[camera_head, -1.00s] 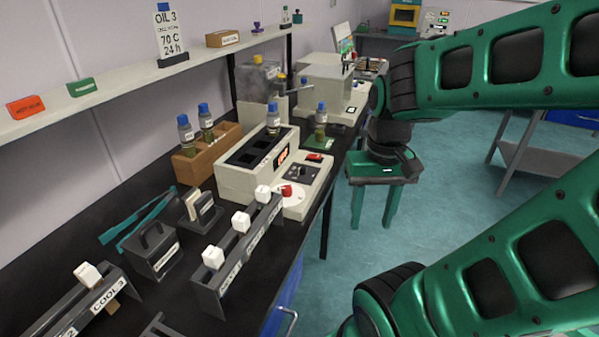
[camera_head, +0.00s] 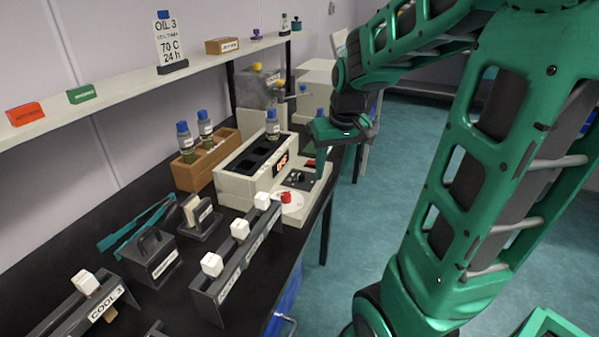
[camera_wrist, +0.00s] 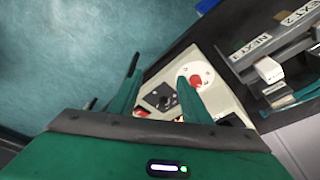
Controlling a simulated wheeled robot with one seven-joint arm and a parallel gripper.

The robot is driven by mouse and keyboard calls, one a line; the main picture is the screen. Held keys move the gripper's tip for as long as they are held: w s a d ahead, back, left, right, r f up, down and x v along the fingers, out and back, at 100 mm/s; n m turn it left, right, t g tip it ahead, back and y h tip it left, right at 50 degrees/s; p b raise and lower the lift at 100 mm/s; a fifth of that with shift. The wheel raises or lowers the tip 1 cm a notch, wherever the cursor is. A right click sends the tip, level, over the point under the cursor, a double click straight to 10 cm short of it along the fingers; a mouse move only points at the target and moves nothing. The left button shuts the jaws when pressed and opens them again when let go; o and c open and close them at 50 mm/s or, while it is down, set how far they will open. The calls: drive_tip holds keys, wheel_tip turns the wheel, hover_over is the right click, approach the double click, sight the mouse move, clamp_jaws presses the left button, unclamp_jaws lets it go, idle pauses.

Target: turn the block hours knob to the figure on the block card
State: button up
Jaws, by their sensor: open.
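The block (camera_head: 240,180) is a pale box on the bench with dark wells, a lit red display and a control panel at its right. A red knob (camera_head: 286,197) sits on a white dial at the panel's near end; it also shows in the wrist view (camera_wrist: 196,82), just beside the right finger. A small dark knob (camera_wrist: 163,101) on a black plate shows between the fingers. I cannot read which is the hours knob. A card (camera_head: 170,45) on the shelf reads OIL 3, 70 C, 24 h. My gripper (camera_head: 321,160) is open and empty above the panel.
A bottle (camera_head: 272,125) with a blue cap stands in the block. A wooden rack (camera_head: 190,172) with capped bottles is behind it. A dark rail (camera_head: 225,282) with white pieces lies in front. Open floor (camera_head: 345,230) is to the right.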

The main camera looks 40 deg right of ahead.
drive_tip(key=n+t, duration=0.2)
approach(300, 173)
drive_tip(key=x, duration=0.8)
drive_tip(key=shift+d+f, duration=0.1)
drive_tip(key=c, duration=1)
